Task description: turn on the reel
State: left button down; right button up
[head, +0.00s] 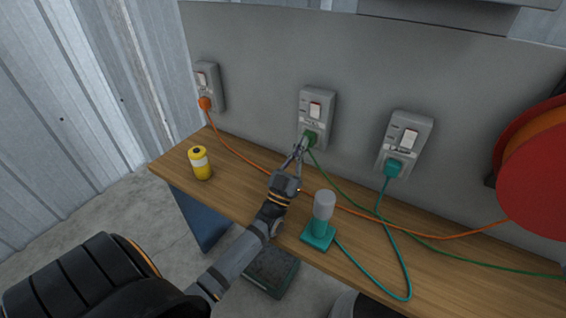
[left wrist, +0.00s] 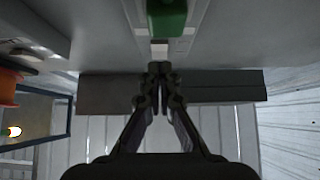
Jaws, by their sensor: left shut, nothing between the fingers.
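The reel (head: 543,170) is a red and orange drum at the right edge; it also shows at the left of the left wrist view (left wrist: 8,88). Its orange cable runs along the bench to an orange plug (head: 204,103) in the left wall socket (head: 213,95). The middle socket (head: 327,98) holds a green plug (head: 310,137); the right socket (head: 418,128) holds a teal plug (head: 393,168). Each socket has a pale rocker switch. My left gripper (head: 301,147) is shut and empty, close to the green plug; contact is unclear. The green plug (left wrist: 167,18) shows beyond the fingertips (left wrist: 158,68) in the wrist view.
A wooden bench (head: 450,268) runs below the grey wall panel. A yellow and white can (head: 200,163) stands at its left end. A teal-based lamp-like device (head: 321,222) stands near the front edge, right of my left arm. Green and teal cables cross the bench's right half.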

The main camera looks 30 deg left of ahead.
pick_arm(q)
jog(key=s, duration=1.1)
jog(key=shift+s+d+r, duration=0.2)
jog(key=shift+d, duration=0.15)
